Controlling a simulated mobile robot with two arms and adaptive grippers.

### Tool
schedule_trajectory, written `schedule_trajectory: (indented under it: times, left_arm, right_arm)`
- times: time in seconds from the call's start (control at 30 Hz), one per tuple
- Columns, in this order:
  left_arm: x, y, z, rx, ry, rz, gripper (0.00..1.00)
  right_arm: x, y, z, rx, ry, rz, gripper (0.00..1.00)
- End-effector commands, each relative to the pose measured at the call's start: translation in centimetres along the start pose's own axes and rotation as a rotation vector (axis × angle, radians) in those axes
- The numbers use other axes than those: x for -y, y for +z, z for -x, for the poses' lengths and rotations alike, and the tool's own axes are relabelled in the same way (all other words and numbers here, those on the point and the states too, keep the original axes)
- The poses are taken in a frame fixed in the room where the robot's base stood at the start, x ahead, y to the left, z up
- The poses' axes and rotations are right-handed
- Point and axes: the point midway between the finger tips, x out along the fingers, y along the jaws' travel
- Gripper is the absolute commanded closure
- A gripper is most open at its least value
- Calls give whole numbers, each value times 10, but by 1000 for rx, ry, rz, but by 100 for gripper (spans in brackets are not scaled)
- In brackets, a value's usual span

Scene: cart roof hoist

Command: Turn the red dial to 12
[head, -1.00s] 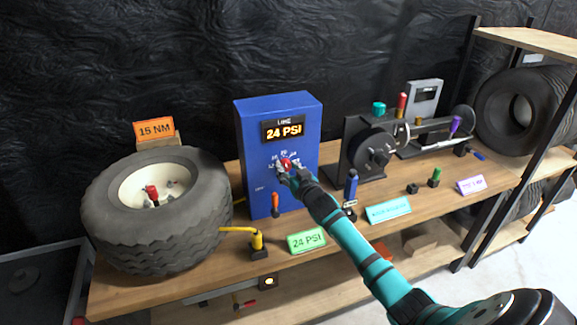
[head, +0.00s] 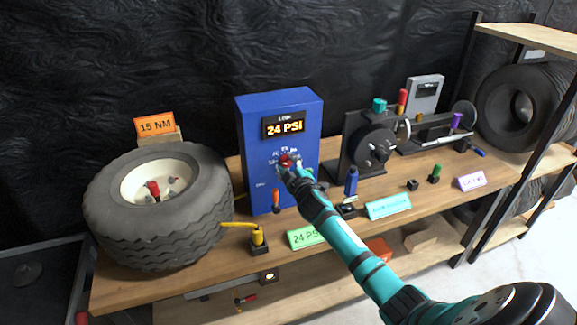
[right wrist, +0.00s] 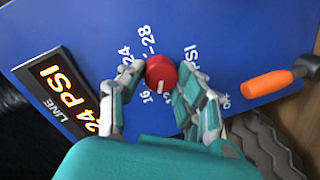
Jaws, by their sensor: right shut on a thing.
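The red dial (head: 287,160) is on the front of the blue box (head: 255,165), below a lit display (head: 284,127) reading 24 PSI. In the right wrist view the round red dial (right wrist: 161,72) sits between my fingers, with a white mark on its lower edge. My right gripper (right wrist: 161,80) is shut on the dial, one finger on each side. In the head view my right gripper (head: 288,168) partly covers the dial and its scale. My left gripper is out of view.
An orange-handled lever (head: 276,199) is low on the box front, close to my right wrist. A green 24 PSI sign (head: 304,238) is on the wooden bench (head: 205,283).

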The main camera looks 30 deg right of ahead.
Motion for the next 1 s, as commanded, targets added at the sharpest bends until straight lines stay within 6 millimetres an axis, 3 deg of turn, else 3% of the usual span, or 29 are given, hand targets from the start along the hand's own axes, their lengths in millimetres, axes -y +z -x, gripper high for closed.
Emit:
schedule_trajectory:
  times: [0.5, 1.0]
  left_arm:
    - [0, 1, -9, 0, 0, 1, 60]
    - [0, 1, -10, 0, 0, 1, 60]
  right_arm:
    - [3, 1, 0, 29, 36, 382, 98]
    - [3, 0, 0, 35, 44, 482, 98]
